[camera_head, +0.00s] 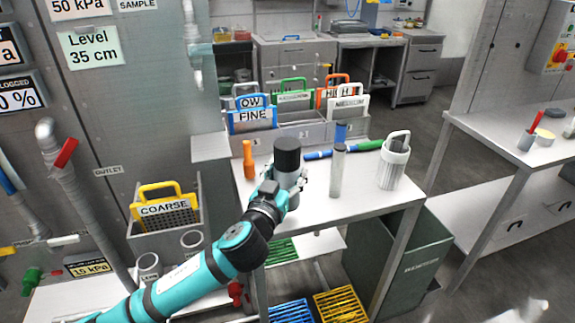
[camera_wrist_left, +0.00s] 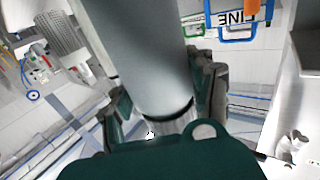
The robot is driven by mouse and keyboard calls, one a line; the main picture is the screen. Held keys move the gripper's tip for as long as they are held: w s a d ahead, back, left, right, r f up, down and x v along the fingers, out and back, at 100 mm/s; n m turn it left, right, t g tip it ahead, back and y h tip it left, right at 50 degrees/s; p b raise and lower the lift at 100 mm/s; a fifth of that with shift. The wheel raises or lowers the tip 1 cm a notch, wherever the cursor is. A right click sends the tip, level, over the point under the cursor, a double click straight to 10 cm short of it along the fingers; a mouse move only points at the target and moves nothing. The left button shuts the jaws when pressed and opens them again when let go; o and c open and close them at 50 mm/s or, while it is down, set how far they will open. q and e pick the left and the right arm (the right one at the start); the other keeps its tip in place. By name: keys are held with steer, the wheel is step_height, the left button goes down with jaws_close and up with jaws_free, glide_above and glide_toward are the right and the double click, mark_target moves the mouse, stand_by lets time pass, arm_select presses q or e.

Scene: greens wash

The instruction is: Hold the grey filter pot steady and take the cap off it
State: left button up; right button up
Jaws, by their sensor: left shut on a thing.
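The grey filter pot (camera_head: 288,179) stands upright near the front left edge of the steel table (camera_head: 352,203). Its dark cap (camera_head: 287,154) is on top of it. My left gripper (camera_head: 287,196) comes in from the left and is shut on the pot's body, below the cap. In the left wrist view, the grey pot (camera_wrist_left: 147,55) lies between the two dark finger pads of my left gripper (camera_wrist_left: 168,102). The cap cannot be made out there. My right gripper is in neither view.
An orange-handled tool (camera_head: 248,160) stands left of the pot. A clear cylinder (camera_head: 337,170) and a white strainer jug (camera_head: 394,160) stand to its right. Labelled racks (camera_head: 252,115) line the back. The table's front right is clear.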

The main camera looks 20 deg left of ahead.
arm_select(q)
steer(key=s+d+r, duration=0.1)
steer(key=s+d, duration=0.1)
steer(key=s, duration=0.7)
steer(key=shift+d+b, duration=0.3)
steer(key=shift+b, duration=0.15)
steer(key=o, duration=0.6)
jaws_close()
steer(key=s+a+f+p, duration=0.3)
steer(key=s+a+f, duration=0.1)
steer(key=s, duration=0.2)
steer(key=shift+f+y+p, duration=0.25)
steer(key=shift+y+p, duration=0.05)
steer(key=shift+p, duration=0.05)
